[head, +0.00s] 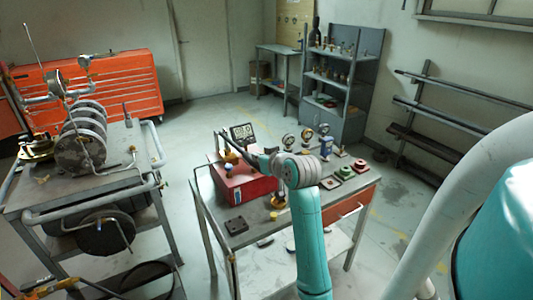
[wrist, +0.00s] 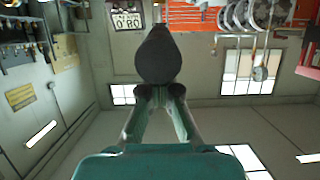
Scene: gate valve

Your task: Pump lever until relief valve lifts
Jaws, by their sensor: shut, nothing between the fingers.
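The red pump box (head: 245,187) stands on the workbench, with a small yellow-topped fitting (head: 230,158) on it. A thin dark bar (head: 228,145), which looks like the lever, slants over the box toward my gripper (head: 262,160). My arm reaches over the bench, and the gripper points left. In the wrist view the two fingers (wrist: 157,95) converge on a dark rounded shape (wrist: 157,57) just past them. I cannot tell whether it is the lever's end or whether they touch. The jaws are shut and empty. I cannot single out the relief valve.
Several dial gauges stand on the bench, one of them here (head: 288,141). Green (head: 344,173) and red (head: 361,166) blocks sit at its right. A cart with a ribbed machine (head: 82,140) stands left. Floor between them is open.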

